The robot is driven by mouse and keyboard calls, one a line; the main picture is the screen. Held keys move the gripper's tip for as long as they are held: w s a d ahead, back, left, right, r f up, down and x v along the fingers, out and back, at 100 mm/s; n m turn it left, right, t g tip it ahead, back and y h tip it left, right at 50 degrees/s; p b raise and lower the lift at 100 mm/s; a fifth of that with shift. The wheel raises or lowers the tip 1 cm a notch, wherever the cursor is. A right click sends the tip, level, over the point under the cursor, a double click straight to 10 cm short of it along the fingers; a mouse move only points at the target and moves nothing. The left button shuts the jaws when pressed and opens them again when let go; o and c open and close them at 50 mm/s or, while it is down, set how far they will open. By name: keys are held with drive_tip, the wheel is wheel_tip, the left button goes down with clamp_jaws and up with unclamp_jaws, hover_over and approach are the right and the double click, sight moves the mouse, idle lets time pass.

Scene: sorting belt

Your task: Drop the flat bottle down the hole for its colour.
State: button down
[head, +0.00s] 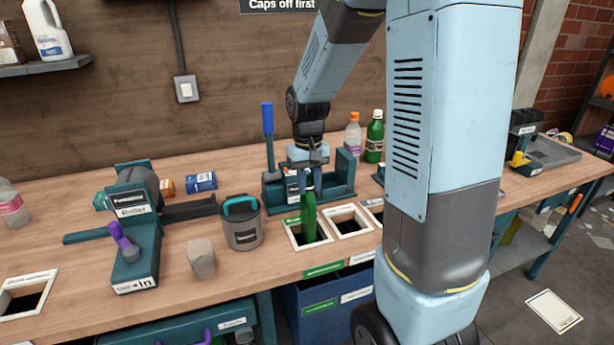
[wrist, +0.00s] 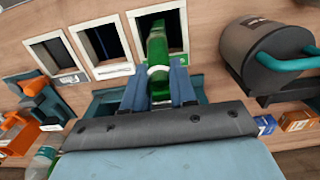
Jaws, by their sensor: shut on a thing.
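My gripper (head: 308,180) is shut on the flat green bottle (head: 308,220) and holds it upright. The bottle hangs at the leftmost of the grouped white-framed holes (head: 293,236), which has a green label (head: 323,269) below it. In the wrist view, the bottle (wrist: 157,45) sits between my fingers (wrist: 158,82), within the outline of the same hole's frame (wrist: 134,38). A pale ring shows near the fingertips. I cannot tell how far the bottle's lower end reaches into the hole.
A second hole (head: 349,222) lies just right of it, with another beyond, partly hidden by my arm. A grey lidded pot (head: 243,228) and a cup (head: 201,260) stand left. A teal fixture (head: 338,183) and two bottles (head: 375,140) stand behind.

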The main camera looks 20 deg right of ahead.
drive_tip(key=shift+f, duration=0.25)
drive_tip(key=c, duration=0.8)
unclamp_jaws()
drive_tip(key=r, duration=1.3)
drive_tip(key=shift+w+r, duration=0.25)
drive_tip(key=shift+r, duration=0.1)
drive_tip(key=s+r+t, duration=0.1)
drive_tip(key=s+t, duration=0.1)
drive_tip(key=s, duration=0.4)
drive_tip(key=s+r+t, duration=0.2)
drive_tip(key=s, duration=0.5)
drive_tip(key=s+r+t, duration=0.1)
drive_tip(key=s+t, duration=0.1)
drive_tip(key=s, duration=0.4)
drive_tip(key=shift+s+a+r, duration=0.2)
drive_tip(key=shift+s+r, duration=0.1)
drive_tip(key=shift+s, duration=0.1)
